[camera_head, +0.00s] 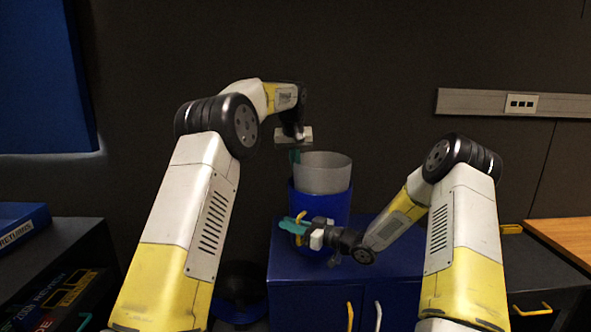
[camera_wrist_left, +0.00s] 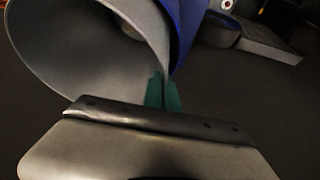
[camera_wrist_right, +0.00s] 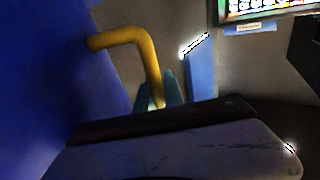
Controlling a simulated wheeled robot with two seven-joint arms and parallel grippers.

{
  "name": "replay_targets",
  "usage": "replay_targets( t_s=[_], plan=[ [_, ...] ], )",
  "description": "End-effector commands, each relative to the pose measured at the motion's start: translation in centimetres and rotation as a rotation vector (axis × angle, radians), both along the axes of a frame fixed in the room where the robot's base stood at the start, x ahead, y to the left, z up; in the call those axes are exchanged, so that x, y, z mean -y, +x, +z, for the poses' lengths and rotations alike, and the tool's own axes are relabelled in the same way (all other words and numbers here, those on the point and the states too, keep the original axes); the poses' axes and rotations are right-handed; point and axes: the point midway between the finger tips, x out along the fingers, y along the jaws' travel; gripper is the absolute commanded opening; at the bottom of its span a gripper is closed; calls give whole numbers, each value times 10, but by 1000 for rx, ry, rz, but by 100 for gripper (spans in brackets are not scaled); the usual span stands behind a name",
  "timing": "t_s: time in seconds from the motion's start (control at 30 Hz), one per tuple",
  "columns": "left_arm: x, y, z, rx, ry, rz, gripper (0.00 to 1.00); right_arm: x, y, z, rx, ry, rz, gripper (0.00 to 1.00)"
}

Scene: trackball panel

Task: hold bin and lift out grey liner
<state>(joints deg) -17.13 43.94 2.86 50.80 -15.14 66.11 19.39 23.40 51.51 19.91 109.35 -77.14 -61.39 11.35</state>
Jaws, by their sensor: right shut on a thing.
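The blue bin (camera_head: 335,205) stands on a blue cabinet, and its side fills the left of the right wrist view (camera_wrist_right: 50,80). The grey liner (camera_head: 325,175) is upright inside it, with its upper part above the bin's rim. My right gripper (camera_head: 292,227) is shut on the bin's yellow handle (camera_head: 301,238), which also shows in the right wrist view (camera_wrist_right: 150,60). My left gripper (camera_head: 295,156) is at the left of the liner's rim. In the left wrist view its teal fingertips (camera_wrist_left: 163,92) are at the liner's wall (camera_wrist_left: 90,60); whether they are closed on it is unclear.
The blue cabinet (camera_head: 400,245) has bare top to the right of the bin. A dark shelf with a blue binder (camera_head: 22,222) stands at left. A wooden top (camera_head: 565,240) is at right. A dark round object (camera_head: 240,285) is low beside the cabinet.

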Motion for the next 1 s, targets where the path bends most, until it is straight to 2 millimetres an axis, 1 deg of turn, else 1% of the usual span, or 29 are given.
replay_targets(
  t_s=[0.4,0.57,0.77,0.8,0.87,0.9,0.93,1.0],
  plan=[
    [0,1,25,2,0,1,0,0,0,0,-1,-1,0,0],
    [0,0,29,1,0,0,0,0,0,0,-1,-1,0,0],
    [0,0,30,1,0,0,0,0,0,0,-1,-1,0,0],
    [0,0,30,1,0,0,0,0,0,0,-1,-1,0,16],
    [0,0,30,1,0,0,0,0,0,0,-1,-1,0,28],
    [0,0,30,1,0,0,0,0,0,0,-1,-1,0,36],
    [0,0,30,1,0,0,0,0,0,0,-1,-1,0,38],
    [0,0,30,1,0,0,0,0,0,0,-1,-1,0,38]
  ],
)
